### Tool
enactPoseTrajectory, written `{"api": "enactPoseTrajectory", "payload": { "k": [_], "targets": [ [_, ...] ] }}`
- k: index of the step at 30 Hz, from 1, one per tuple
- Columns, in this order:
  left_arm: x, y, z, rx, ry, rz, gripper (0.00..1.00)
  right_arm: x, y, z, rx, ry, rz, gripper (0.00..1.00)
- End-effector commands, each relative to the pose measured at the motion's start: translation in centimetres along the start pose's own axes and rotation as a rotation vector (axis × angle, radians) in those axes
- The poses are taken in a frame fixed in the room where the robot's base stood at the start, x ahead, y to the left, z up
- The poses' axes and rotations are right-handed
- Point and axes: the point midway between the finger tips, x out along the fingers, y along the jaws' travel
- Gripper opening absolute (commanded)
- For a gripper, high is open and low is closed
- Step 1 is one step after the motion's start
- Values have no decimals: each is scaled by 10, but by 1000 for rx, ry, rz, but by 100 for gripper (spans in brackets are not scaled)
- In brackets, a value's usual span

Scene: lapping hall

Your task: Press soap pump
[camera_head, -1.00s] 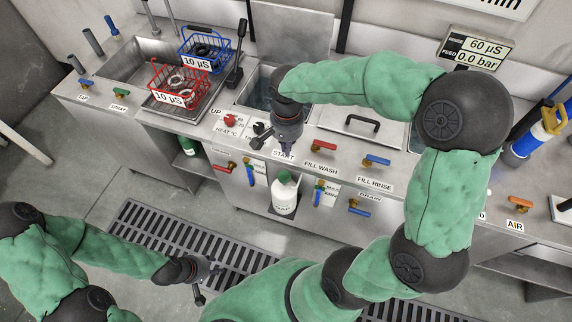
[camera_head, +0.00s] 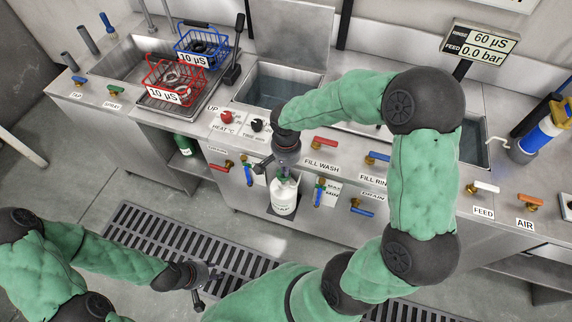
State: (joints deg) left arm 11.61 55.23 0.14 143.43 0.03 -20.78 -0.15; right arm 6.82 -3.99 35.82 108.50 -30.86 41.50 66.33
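The soap bottle (camera_head: 284,201) is white with a green top and stands upright in a small holder on the front of the bench. Its label is partly readable. My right gripper (camera_head: 275,168) is just above the bottle's top, its fingers pointing down and appearing spread, with nothing held. It overlaps the pump head, so I cannot tell whether it touches it. My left gripper (camera_head: 208,287) is open and empty, low over the floor grating, to the left of and below the bottle.
Valve handles flank the bottle on the bench front: a red one (camera_head: 219,168) left and a blue one (camera_head: 361,211) right. The bench top holds a red basket (camera_head: 176,82), a blue basket (camera_head: 203,45) and an open tank (camera_head: 275,87). The floor grating (camera_head: 150,228) is clear.

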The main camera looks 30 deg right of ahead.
Motion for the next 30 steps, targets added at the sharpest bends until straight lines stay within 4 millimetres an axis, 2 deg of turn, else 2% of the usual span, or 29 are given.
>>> {"api": "enactPoseTrajectory", "payload": {
  "k": [11, 21, 30],
  "targets": [
    [0, 0, 0, 0, 0, 0, 40, 2, 0, 0, 1, 0, 0, 0],
    [21, -7, -1, 0, 0, 0, 40, 29, 0, 0, 2, 0, 1, 0],
    [20, -7, -1, 0, 0, 0, 40, 31, 0, 0, 0, -2, 2, 0]
  ]
}}
